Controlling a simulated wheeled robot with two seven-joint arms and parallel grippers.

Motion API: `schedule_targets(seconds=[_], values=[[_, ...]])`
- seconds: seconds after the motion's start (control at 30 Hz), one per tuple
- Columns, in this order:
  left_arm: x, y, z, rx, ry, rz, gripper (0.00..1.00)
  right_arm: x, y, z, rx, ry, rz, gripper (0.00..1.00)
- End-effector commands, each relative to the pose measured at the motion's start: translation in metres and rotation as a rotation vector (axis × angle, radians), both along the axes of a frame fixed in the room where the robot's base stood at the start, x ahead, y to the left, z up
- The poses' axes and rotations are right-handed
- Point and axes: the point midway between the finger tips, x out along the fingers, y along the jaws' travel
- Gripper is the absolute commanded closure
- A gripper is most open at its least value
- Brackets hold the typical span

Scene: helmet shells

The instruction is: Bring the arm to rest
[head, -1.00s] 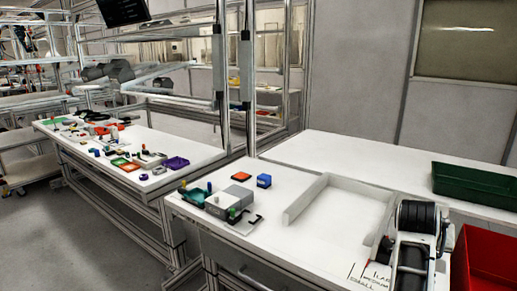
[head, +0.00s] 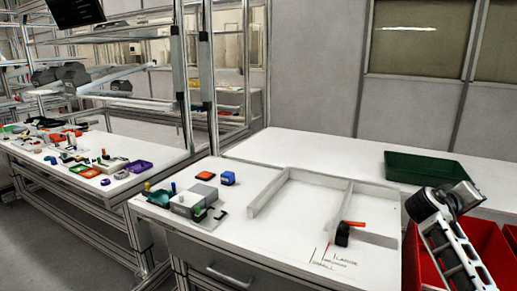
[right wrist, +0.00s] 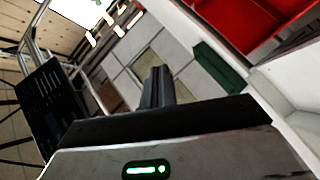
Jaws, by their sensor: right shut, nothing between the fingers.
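My right arm (head: 448,228) shows at the right of the head view, in front of the red bins. Its fingertips cannot be made out there. In the right wrist view, my right gripper (right wrist: 157,86) has its dark fingers together with nothing between them, and no object touches it. My left gripper is in neither current view. No helmet shell can be made out for certain.
A white tray frame (head: 268,194) lies on the table, with a small black and orange item (head: 343,234) near its front. A green bin (head: 425,167) stands behind; red bins (head: 492,245) stand at right. Small coloured parts and a grey block (head: 193,200) lie left.

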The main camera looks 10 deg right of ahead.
Motion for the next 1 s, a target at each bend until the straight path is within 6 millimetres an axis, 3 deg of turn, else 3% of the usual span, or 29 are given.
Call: schedule_targets(seconds=[0.1, 0.2, 0.23, 0.4, 0.6, 0.77, 0.9, 1.0], values=[[-0.002, 0.0, -0.001, 0.0, 0.005, 0.0, 0.64, -0.015, -0.035, 0.016, -0.11, 0.071, -0.044, 1.0], [-0.003, 0.0, -0.002, 0.0, 0.007, 0.0, 0.64, -0.028, -0.061, 0.029, -0.19, 0.126, -0.081, 1.0], [-0.003, 0.0, -0.002, 0.0, 0.007, 0.0, 0.64, -0.024, -0.061, 0.028, -0.188, 0.125, -0.054, 1.0], [-0.003, 0.0, -0.002, 0.001, 0.008, -0.001, 0.64, 0.027, -0.04, 0.012, -0.095, 0.033, 0.214, 1.0], [-0.003, 0.0, -0.002, 0.001, 0.007, -0.001, 0.64, 0.078, -0.005, 0.008, 0.002, -0.117, 0.508, 1.0], [-0.001, 0.0, -0.002, 0.001, 0.005, -0.002, 0.64, 0.11, 0.033, 0.018, 0.08, -0.293, 0.741, 1.0], [0.001, 0.0, 0.0, 0.001, -0.001, -0.001, 0.64, 0.129, 0.069, 0.039, 0.148, -0.494, 0.936, 1.0], [0.003, 0.0, 0.001, 0.001, -0.005, -0.002, 0.64, 0.125, 0.099, -0.002, 0.202, -0.458, 0.974, 1.0]])
